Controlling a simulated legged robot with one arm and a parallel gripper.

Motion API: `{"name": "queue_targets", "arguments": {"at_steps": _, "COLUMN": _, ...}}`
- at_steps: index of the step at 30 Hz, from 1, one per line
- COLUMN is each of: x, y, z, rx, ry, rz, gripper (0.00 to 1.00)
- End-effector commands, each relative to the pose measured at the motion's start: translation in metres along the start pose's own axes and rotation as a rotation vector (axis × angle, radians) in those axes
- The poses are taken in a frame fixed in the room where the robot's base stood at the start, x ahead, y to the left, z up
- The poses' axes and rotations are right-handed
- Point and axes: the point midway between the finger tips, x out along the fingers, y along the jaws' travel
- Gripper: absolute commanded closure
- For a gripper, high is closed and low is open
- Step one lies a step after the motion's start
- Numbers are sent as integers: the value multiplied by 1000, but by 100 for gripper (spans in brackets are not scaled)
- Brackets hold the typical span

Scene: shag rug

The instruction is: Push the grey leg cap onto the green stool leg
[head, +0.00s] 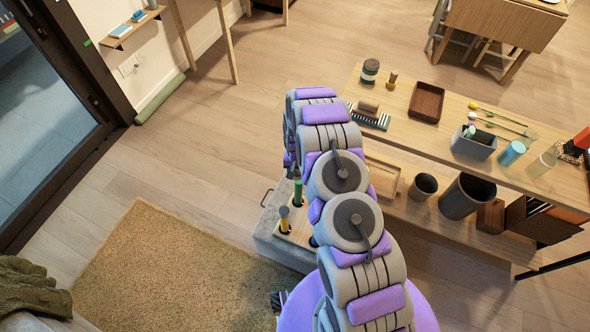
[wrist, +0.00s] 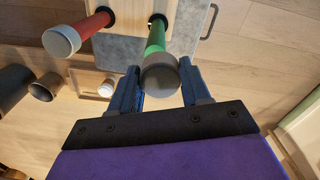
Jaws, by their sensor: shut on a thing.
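The grey leg cap (wrist: 160,77) is between the two blue fingers of my gripper (wrist: 159,70), which is shut on it. The green stool leg (wrist: 156,36) runs up from a hole in the wooden board, and its near end meets or sits behind the cap. The cap looks roughly in line with the leg, but I cannot tell how far it is seated. The green leg also shows in the head view (head: 297,191), beside my arm. My gripper is hidden behind the arm in the head view.
A red leg (wrist: 92,27) with a pale grey cap (wrist: 61,41) stands left of the green one. A cluttered wooden bench (head: 450,107) is to the right. A tan rug (head: 170,270) lies at left.

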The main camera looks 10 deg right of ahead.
Motion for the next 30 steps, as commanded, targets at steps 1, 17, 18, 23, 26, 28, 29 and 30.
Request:
{"name": "queue_targets", "arguments": {"at_steps": 1, "x": 3, "y": 2, "z": -1, "rx": 3, "ry": -1, "rz": -2, "gripper": 81}}
{"name": "queue_targets", "arguments": {"at_steps": 17, "x": 33, "y": -7, "z": 2, "rx": 0, "ry": 3, "rz": 11, "gripper": 81}}
{"name": "queue_targets", "arguments": {"at_steps": 18, "x": 35, "y": -6, "z": 2, "rx": 0, "ry": 2, "rz": 9, "gripper": 81}}
{"name": "queue_targets", "arguments": {"at_steps": 23, "x": 40, "y": 0, "z": 0, "rx": 3, "ry": -1, "rz": 1, "gripper": 81}}
{"name": "queue_targets", "arguments": {"at_steps": 26, "x": 42, "y": 1, "z": 0, "rx": 3, "ry": 0, "rz": 0, "gripper": 81}}
{"name": "queue_targets", "arguments": {"at_steps": 28, "x": 42, "y": 0, "z": 0, "rx": 2, "ry": 0, "rz": 1, "gripper": 81}}
{"name": "queue_targets", "arguments": {"at_steps": 29, "x": 42, "y": 0, "z": 0, "rx": 2, "ry": 0, "rz": 1, "gripper": 81}}
{"name": "queue_targets", "arguments": {"at_steps": 30, "x": 42, "y": -1, "z": 0, "rx": 2, "ry": 1, "rz": 3, "gripper": 81}}
